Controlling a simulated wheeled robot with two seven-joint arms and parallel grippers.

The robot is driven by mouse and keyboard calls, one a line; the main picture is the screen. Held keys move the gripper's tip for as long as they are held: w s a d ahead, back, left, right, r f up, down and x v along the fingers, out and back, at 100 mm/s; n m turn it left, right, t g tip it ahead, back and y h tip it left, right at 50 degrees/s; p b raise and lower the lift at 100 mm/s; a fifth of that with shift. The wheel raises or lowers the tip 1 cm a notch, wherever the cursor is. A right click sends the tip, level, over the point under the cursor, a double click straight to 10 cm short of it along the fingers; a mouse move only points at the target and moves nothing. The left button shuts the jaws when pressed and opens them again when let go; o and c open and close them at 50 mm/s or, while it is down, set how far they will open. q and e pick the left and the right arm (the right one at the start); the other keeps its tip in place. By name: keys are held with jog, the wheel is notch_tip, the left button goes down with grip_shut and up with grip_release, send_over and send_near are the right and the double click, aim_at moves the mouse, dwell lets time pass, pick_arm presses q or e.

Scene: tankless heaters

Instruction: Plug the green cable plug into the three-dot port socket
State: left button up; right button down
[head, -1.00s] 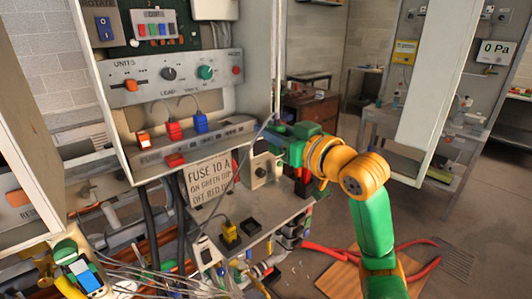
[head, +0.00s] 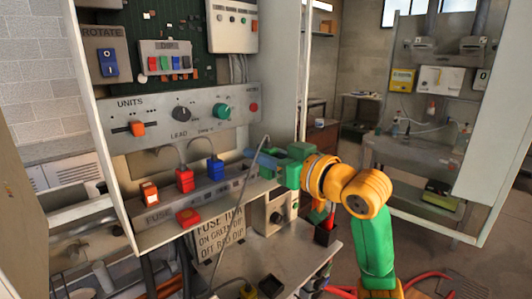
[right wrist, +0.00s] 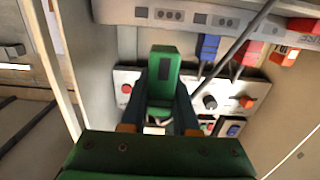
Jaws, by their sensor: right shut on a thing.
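My right gripper (head: 264,160) is at the right end of the socket strip (head: 222,188), in front of the cabinet. It is shut on the green plug (right wrist: 165,72), which shows between the fingers in the right wrist view. In the head view the plug is mostly hidden by the gripper, and a thin grey cable (head: 232,205) hangs from there. The strip also shows in the right wrist view (right wrist: 120,10), with several small ports beyond the plug. The plug looks apart from the ports. My left gripper is not in view.
A red plug (head: 185,181) and a blue plug (head: 215,170) with cables sit in the strip. Above is a panel with knobs (head: 182,114).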

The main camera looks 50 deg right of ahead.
aim_at(237, 164)
jog(key=shift+w, duration=0.55)
jog(key=shift+w+d+r+p, duration=0.1)
jog(key=shift+w+d+p, duration=0.05)
jog(key=shift+w+p, duration=0.6)
jog(key=shift+w+d+p, duration=0.15)
jog(key=shift+w+p, duration=0.5)
jog(key=shift+w, duration=0.6)
jog(key=shift+w+d+p, duration=0.15)
jog(key=shift+w+p, duration=0.5)
jog(key=shift+w, duration=1.05)
jog(key=shift+f, duration=0.2)
jog(key=shift+f, duration=0.25)
jog(key=shift+f+b, duration=1.1)
jog(key=shift+f, duration=0.15)
